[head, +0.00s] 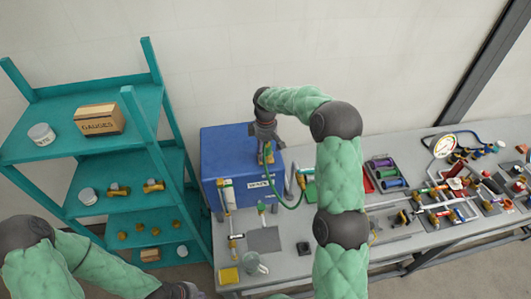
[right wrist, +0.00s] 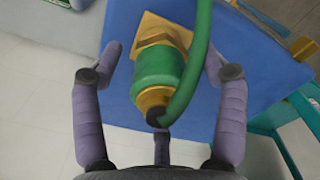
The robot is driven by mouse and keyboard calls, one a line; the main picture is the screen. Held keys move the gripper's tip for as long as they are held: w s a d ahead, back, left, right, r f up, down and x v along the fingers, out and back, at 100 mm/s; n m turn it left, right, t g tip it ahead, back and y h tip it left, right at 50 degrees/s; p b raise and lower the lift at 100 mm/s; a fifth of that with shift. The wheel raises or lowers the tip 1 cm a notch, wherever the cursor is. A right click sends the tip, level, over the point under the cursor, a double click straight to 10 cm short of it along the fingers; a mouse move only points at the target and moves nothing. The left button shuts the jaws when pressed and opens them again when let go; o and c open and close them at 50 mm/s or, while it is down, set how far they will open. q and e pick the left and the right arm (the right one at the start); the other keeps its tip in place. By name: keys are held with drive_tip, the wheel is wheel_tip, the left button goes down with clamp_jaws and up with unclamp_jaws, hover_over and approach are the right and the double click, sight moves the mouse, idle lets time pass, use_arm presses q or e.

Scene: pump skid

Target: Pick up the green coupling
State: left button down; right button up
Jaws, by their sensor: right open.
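The green coupling (right wrist: 158,72) shows large in the right wrist view. It has a brass hex part above and a brass end below, and a green hose runs down its right side to that end. A yellow plate lies behind it against the blue box (right wrist: 232,95). My right gripper (right wrist: 161,62) is open, with one finger on each side of the coupling and visible gaps to both. In the head view my right gripper (head: 265,145) is at the blue box (head: 225,145), largely hiding the coupling. My left gripper (head: 180,291) is at the bottom edge, partly cut off.
A teal shelf (head: 85,157) with a gauges box (head: 98,120), cans and brass fittings stands at left.

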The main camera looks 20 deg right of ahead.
sight(266, 144)
drive_tip(key=c, duration=1.4)
drive_tip(key=shift+r, duration=0.1)
drive_tip(key=shift+r+b, duration=0.4)
drive_tip(key=shift+r, duration=0.05)
wheel_tip(266, 144, up, 2)
drive_tip(key=shift+r+b, duration=0.15)
drive_tip(key=shift+b, duration=0.5)
drive_tip(key=shift+s+a+r+b, duration=0.8)
drive_tip(key=shift+s+r, duration=0.8)
drive_tip(key=shift+s, duration=0.65)
drive_tip(key=shift+s+a+r+b, duration=0.8)
drive_tip(key=shift+s+r, duration=0.85)
drive_tip(key=shift+s, duration=0.55)
drive_tip(key=shift+s+a+r+b, duration=0.75)
drive_tip(key=shift+s+r, duration=0.85)
drive_tip(key=shift+s, duration=0.65)
drive_tip(key=shift+d, duration=0.1)
